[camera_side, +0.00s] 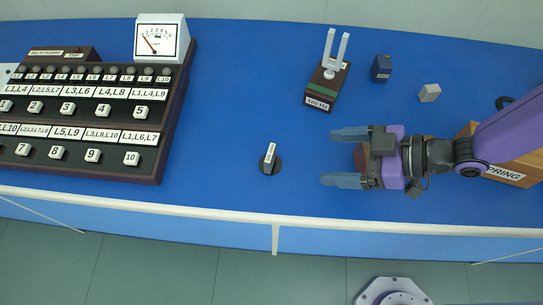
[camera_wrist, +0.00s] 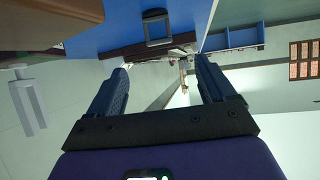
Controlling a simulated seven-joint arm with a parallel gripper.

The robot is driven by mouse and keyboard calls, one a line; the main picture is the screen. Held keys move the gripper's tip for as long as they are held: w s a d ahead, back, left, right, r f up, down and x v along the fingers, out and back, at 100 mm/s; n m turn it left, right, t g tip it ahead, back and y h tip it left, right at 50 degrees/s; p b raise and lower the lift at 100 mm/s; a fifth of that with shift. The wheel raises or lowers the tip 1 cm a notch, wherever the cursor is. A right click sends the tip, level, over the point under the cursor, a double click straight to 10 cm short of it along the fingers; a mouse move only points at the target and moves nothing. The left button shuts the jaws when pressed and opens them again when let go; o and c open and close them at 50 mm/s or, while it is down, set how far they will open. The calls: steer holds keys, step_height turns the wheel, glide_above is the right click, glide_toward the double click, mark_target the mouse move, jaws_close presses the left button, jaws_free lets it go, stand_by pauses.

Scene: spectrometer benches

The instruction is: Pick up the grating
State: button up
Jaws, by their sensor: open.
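I cannot tell for sure which thing is the grating. In the side view, a small dark blue block (camera_side: 381,68) with a label and a small pale grey block (camera_side: 429,92) stand on the blue bench at the upper right. My gripper (camera_side: 346,157) is open, nearer the bench's front edge than both blocks, with its fingers pointing left. Nothing shows between the fingertips. A reddish-brown thing (camera_side: 361,157) shows partly behind the gripper. In the wrist view my gripper (camera_wrist: 162,68) is open, and a grey square frame (camera_wrist: 157,28) shows beyond the fingertips.
A tuning fork on a box (camera_side: 322,88) labelled 320 Hz stands behind the gripper. A black round knob-like piece (camera_side: 270,164) with a white label lies to its left. A switch panel (camera_side: 85,115) with a meter (camera_side: 161,39) fills the left. A wooden SPRING box (camera_side: 505,168) is at right.

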mark_target(274, 156)
steer(key=x, duration=1.4)
steer(key=shift+w+a+f, duration=0.2)
steer(key=shift+a, duration=0.15)
steer(key=c, duration=1.1)
